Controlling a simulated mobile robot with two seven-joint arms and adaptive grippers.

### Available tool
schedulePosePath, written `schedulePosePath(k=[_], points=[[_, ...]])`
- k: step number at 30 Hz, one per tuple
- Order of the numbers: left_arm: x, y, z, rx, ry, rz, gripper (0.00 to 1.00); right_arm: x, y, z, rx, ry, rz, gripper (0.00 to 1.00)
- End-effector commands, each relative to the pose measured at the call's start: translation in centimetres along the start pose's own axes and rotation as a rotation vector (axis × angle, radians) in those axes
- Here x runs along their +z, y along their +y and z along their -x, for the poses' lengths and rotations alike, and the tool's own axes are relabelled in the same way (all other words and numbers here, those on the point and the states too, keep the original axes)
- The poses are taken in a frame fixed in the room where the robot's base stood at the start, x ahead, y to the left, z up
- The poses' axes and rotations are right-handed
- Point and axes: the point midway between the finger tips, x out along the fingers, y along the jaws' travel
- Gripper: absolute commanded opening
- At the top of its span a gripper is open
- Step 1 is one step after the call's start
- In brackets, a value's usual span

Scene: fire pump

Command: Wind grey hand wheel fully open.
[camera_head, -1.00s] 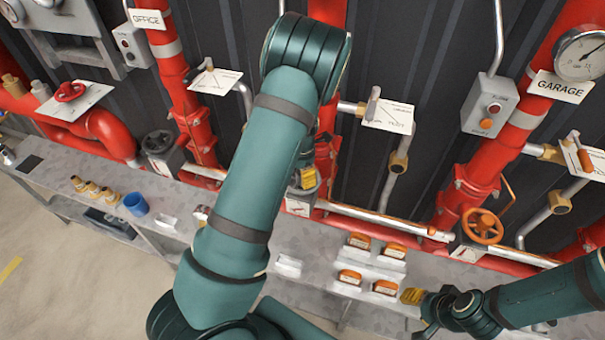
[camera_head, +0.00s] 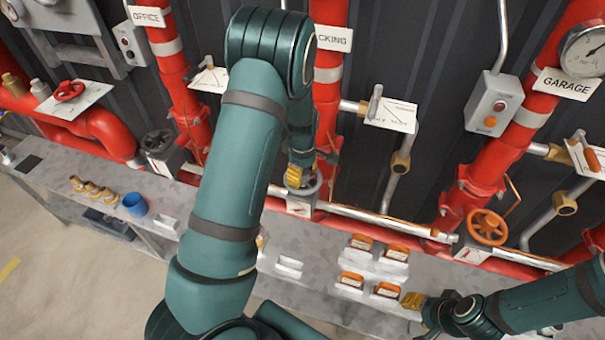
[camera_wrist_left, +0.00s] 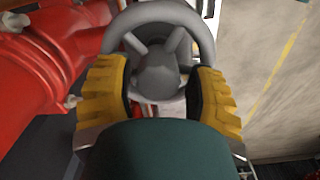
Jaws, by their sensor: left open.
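The grey hand wheel (camera_head: 314,188) sits on a white valve box below the middle red pipe in the head view, partly hidden by my left gripper. In the left wrist view the grey wheel (camera_wrist_left: 165,13) faces me, with its rim, spokes and hub showing. My left gripper (camera_head: 299,175) is at this wheel. In the left wrist view its yellow fingers (camera_wrist_left: 160,75) are open, one on each side of the hub and just in front of the lower rim; I cannot tell whether they touch it. My right gripper (camera_head: 413,300) is over the bench, its opening unclear.
A dark wheel (camera_head: 157,141) is on the left and an orange wheel (camera_head: 487,227) on the right. Orange-topped blocks (camera_head: 361,243) on white holders stand near my right gripper. A blue cup (camera_head: 135,205) stands on the bench (camera_head: 230,285). Red pipes flank the grey wheel.

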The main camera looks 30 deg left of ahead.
Motion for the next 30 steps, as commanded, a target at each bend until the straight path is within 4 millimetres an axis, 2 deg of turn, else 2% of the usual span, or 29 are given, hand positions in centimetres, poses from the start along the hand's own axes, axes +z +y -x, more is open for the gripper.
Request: schedulePosePath(k=[3,8,14,20,24,30], points=[[0.0,0.0,0.0,0.000,0.000,0.003,0.57,0.0,0.0,0.0,0.000,0.000,0.000,0.47],[0.0,0.0,0.0,-0.001,0.000,0.005,0.00,0.0,0.0,0.0,0.000,0.000,0.000,0.47],[0.0,-0.1,0.1,-0.004,0.000,0.045,0.00,0.0,-0.1,0.3,0.000,0.000,0.000,0.47],[0.1,-0.2,0.3,-0.007,0.002,0.349,0.00,-0.3,-0.8,2.2,0.000,0.000,0.000,0.47],[0.1,-0.2,-0.1,-0.006,0.002,0.586,0.00,-0.3,-0.8,2.0,0.000,0.000,0.000,0.47],[0.0,-0.3,-0.1,-0.007,0.001,0.713,0.00,-0.2,-0.7,2.0,0.000,0.000,0.000,0.47]])
